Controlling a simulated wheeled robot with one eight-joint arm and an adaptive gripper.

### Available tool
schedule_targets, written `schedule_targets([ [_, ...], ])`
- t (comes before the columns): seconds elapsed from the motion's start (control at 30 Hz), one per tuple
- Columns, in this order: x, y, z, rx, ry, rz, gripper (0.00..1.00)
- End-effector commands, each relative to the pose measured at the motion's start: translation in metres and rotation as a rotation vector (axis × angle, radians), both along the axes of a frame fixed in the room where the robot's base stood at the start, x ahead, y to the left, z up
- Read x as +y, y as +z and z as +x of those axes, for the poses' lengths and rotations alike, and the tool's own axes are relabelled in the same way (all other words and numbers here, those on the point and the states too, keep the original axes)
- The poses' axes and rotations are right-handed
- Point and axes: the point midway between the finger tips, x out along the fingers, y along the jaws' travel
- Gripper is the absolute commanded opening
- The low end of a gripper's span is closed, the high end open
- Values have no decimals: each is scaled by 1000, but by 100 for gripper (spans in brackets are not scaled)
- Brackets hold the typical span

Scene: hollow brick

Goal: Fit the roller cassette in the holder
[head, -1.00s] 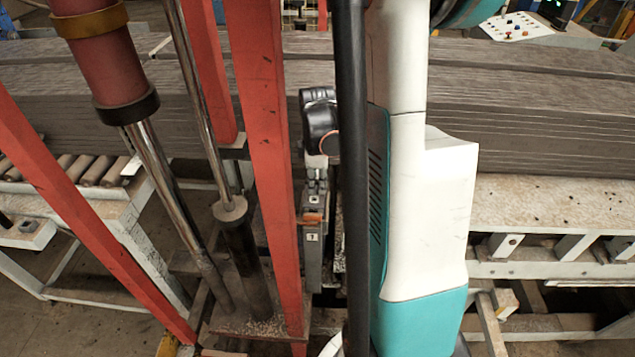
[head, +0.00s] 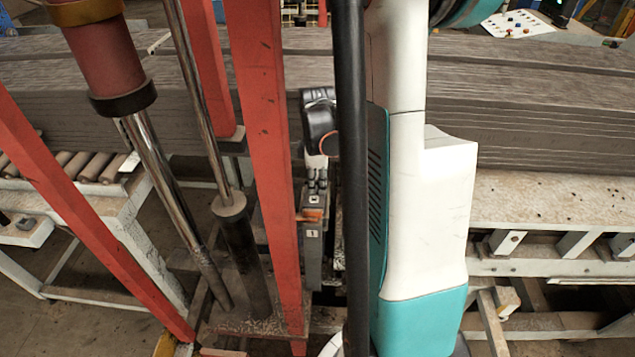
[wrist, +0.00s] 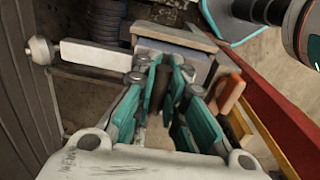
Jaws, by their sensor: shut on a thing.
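My gripper (wrist: 168,78), with teal-sided fingers, is shut on a pale grey block, which I take for the roller cassette (wrist: 178,63). A whitish bar runs left from the block to a round knob (wrist: 40,50). An orange part (wrist: 228,96) sits just right of the fingers. In the head view my gripper (head: 317,187) points down, partly hidden between a red post and my arm. Below it are an orange part (head: 310,215) and a grey upright with a numbered label (head: 313,245), perhaps the holder. The contact between cassette and holder is hidden.
A red post (head: 265,150) stands close left of my gripper, with a piston and rods (head: 150,170) farther left. A long stack of grey-brown boards (head: 540,120) lies behind. A whitish bench (head: 550,205) is at right. A red rail (wrist: 285,120) runs along the wrist view's right side.

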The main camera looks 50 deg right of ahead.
Motion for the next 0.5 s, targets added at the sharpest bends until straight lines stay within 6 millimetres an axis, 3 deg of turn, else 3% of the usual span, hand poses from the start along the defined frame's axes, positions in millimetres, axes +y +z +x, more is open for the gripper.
schedule_targets([
  [0.5,0,-9,0,0,0,0,0],
])
